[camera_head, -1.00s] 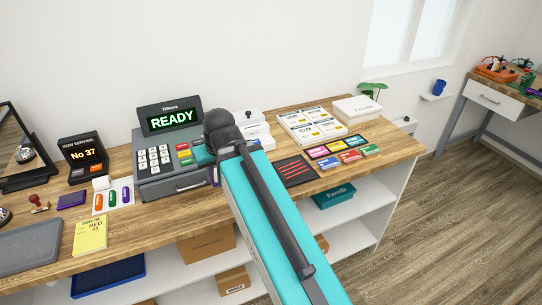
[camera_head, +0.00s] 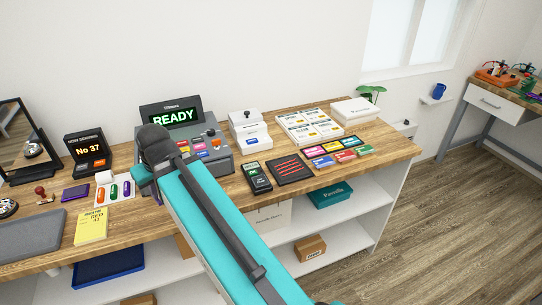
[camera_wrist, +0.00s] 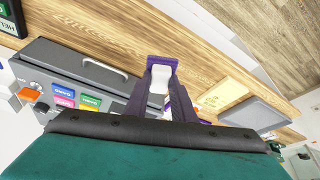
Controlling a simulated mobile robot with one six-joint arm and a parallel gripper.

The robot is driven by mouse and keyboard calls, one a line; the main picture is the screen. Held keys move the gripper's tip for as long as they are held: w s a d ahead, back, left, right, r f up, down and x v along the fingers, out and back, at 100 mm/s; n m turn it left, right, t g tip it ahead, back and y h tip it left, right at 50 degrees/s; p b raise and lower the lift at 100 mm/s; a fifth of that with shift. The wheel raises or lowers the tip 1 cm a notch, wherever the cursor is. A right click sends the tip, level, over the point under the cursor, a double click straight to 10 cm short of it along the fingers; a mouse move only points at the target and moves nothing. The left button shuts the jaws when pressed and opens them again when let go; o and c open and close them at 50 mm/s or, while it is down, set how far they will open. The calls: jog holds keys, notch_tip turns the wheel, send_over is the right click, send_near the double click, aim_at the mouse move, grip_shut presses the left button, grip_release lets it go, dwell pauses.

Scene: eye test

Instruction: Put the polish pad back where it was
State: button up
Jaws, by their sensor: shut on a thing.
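My gripper (camera_wrist: 161,85) reaches out in the wrist view, its jaws shut on a small pale thing with a purple edge (camera_wrist: 162,62). I take this for the polish pad; its full shape is hidden by the jaws. The gripper is in front of the cash register, above the counter (camera_head: 60,233). In the head view my arm hides most of the gripper and what it holds. No second such pad is clear on the counter.
The register (camera_head: 222,163) stands just behind my arm. To its left are a card with coloured capsules (camera_head: 114,190), a purple pad (camera_head: 75,193), a yellow note (camera_head: 91,227) and a grey mat (camera_head: 28,236). To its right are a card reader (camera_head: 257,177) and a black striped mat (camera_head: 289,169).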

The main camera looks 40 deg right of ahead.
jog(key=shift+w+a+f, duration=0.15)
jog(key=shift+w+a, duration=0.05)
jog(key=shift+a, duration=0.15)
jog(key=shift+s+d, duration=0.15)
jog(key=shift+d, duration=0.05)
jog(key=shift+d, duration=0.2)
jog(key=s+d+f+m+b, duration=0.1)
jog(key=s+d, duration=0.1)
jog(key=d, duration=1.1)
jog(key=s+d+f+m+h+b, duration=0.1)
jog(key=s+d+f+b, duration=0.1)
jog(key=d, duration=1.1)
jog(key=s+d+f+m+b, duration=0.1)
jog(key=s+d+m+b, duration=0.1)
jog(key=d, duration=1.1)
jog(key=shift+s+d+f+h, duration=0.15)
jog(key=shift+s+d+f, duration=0.05)
jog(key=shift+s, duration=0.2)
jog(key=shift+s+d+f+h, duration=0.15)
jog(key=shift+s+d, duration=0.05)
jog(key=shift+s, duration=0.2)
jog(key=shift+s+d, duration=0.25)
jog(key=shift+d, duration=0.15)
